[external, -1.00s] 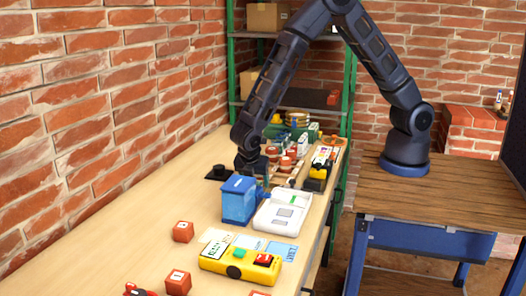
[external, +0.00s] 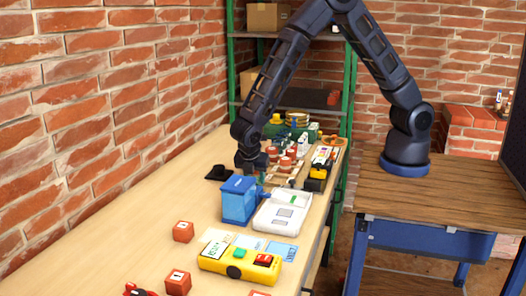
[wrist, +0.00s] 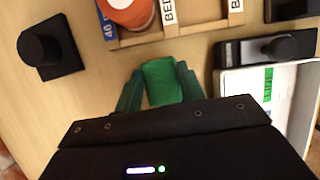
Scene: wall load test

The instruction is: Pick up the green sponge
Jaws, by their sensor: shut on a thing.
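The green sponge (wrist: 162,80) sits upright between my two fingers in the wrist view. My gripper (wrist: 159,92) is shut on it, one finger on each side. In the external view my gripper (external: 252,164) is low over the workbench, behind the blue box. The sponge is mostly hidden there by the box and the gripper, and I cannot tell whether it is clear of the bench top.
A blue box (external: 238,203) and a white tray (external: 275,216) stand close in front of my gripper. A black knobbed piece (wrist: 47,50) lies to the left and a wooden rack (wrist: 187,27) ahead. A yellow control box (external: 222,266) sits nearer the camera.

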